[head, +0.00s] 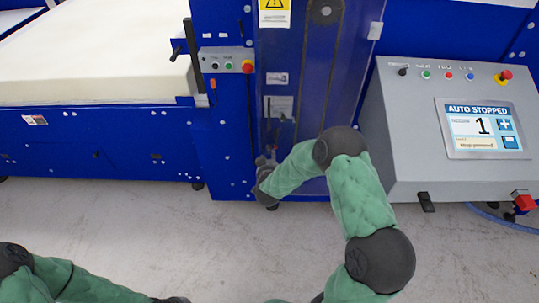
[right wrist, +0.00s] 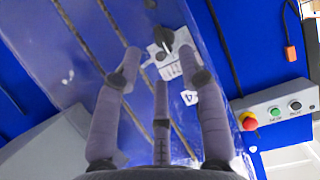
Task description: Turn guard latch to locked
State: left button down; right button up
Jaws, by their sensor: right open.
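The guard latch (right wrist: 165,38) is a black knob on a light plate with markings, fixed to the blue guard door (right wrist: 135,15). It shows in the right wrist view, just beyond and between the fingertips. My right gripper (right wrist: 160,62) is open, its fingers spread and pointing at the latch. I cannot tell whether a finger touches the knob. In the head view, my right gripper (head: 264,166) is small and dark, low against the machine front. The latch is not clearly visible there.
A grey control console (head: 440,160) stands at the right, its screen reading "AUTO STOPPED". A small button box (head: 225,61) sits on the blue post. A cream foam block (head: 95,55) lies on the blue bed at left. Grey floor (head: 120,215) is clear in front.

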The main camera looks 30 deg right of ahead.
jog(key=v, duration=0.6)
jog(key=shift+s, duration=0.1)
dwell(0.3)
jog(key=s+a+f+n+g+y, duration=0.2)
jog(key=s+a+f+g+y, duration=0.35)
jog(key=a+f, duration=0.75)
jog(key=s+a+f+n+g+y, duration=0.1)
jog(key=s+a+f, duration=0.3)
jog(key=s, duration=0.5)
jog(key=s+a+f+g+y, duration=0.4)
jog(key=s+a, duration=0.2)
jog(key=s, duration=0.4)
jog(key=shift+f+n+y, duration=0.35)
jog(key=shift+f+n, duration=0.05)
jog(key=shift+g, duration=0.25)
